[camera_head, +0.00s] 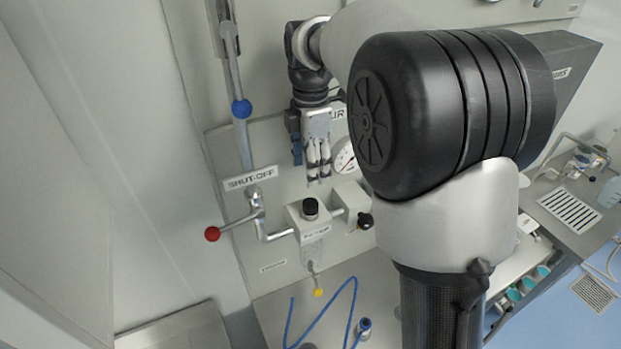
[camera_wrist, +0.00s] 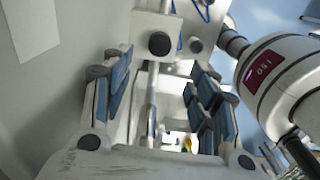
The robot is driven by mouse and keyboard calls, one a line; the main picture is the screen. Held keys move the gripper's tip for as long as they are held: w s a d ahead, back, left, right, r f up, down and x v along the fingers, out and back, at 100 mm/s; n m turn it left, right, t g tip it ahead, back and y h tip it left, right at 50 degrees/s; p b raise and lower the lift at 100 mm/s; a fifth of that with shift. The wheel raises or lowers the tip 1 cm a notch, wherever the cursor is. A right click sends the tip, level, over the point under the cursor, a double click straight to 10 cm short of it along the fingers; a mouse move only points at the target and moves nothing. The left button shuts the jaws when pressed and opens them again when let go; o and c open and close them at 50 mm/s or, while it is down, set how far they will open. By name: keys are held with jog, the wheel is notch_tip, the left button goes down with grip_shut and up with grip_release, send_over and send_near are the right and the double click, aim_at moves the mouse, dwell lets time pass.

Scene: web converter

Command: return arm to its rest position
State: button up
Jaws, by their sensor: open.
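My gripper (camera_head: 318,160) hangs in front of the wall panel in the head view, fingers pointing down, above the white block with the black knob (camera_head: 310,208). In the wrist view my gripper (camera_wrist: 158,95) shows its two blue-padded fingers spread wide apart, with nothing held between them. A metal rod and a dark round knob (camera_wrist: 160,43) show beyond the fingers. My arm's large black joint and grey link fill the right middle of the head view and hide part of the panel.
A shut-off lever with a red ball (camera_head: 212,234) sticks out at left below its label (camera_head: 250,178). A blue-ball lever (camera_head: 241,108) stands above. A gauge (camera_head: 345,158) is right of the gripper. A blue hose (camera_head: 335,312) lies below; a sink counter (camera_head: 570,208) is at right.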

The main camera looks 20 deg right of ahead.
jog(key=shift+r, duration=0.4)
jog(key=shift+f, duration=0.1)
jog(key=s+f+m+t+b, duration=0.4)
jog(key=s+f+m+b, duration=1.5)
jog(key=s+f+b, duration=0.9)
notch_tip(320, 180, down, 3)
jog(key=b, duration=0.3)
jog(key=shift+m+t+b, duration=0.3)
jog(key=shift+b, duration=0.05)
jog(key=shift+c, duration=0.4)
